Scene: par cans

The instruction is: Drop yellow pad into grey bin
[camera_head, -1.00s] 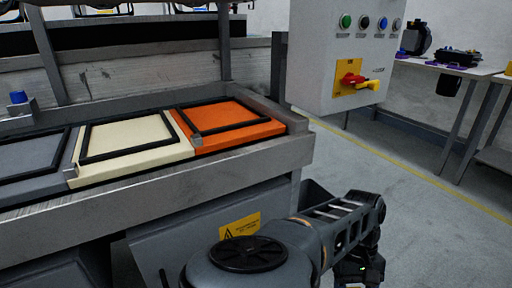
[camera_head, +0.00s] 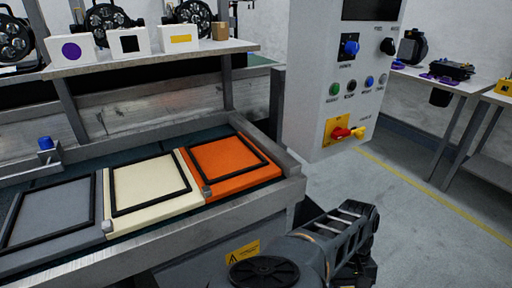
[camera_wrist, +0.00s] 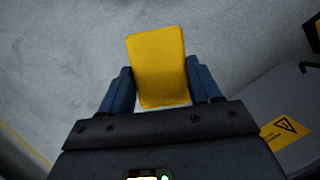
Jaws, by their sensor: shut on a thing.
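A yellow pad (camera_wrist: 158,70) is held between the two blue fingers of my gripper (camera_wrist: 157,88) in the wrist view, with bare grey floor below it. In the head view my arm reaches down at the lower right, and the pad cannot be made out there. A grey bin-like panel with a black square frame (camera_head: 22,258) is at the left of the metal bench. A cream one (camera_head: 150,186) and an orange one (camera_head: 225,160), framed alike, lie to its right. My gripper is off the bench, to the right of these.
A control box (camera_head: 340,75) with buttons and a red-yellow switch hangs right of the bench. A side table (camera_head: 445,78) stands at the right. Open floor (camera_head: 400,200) lies between.

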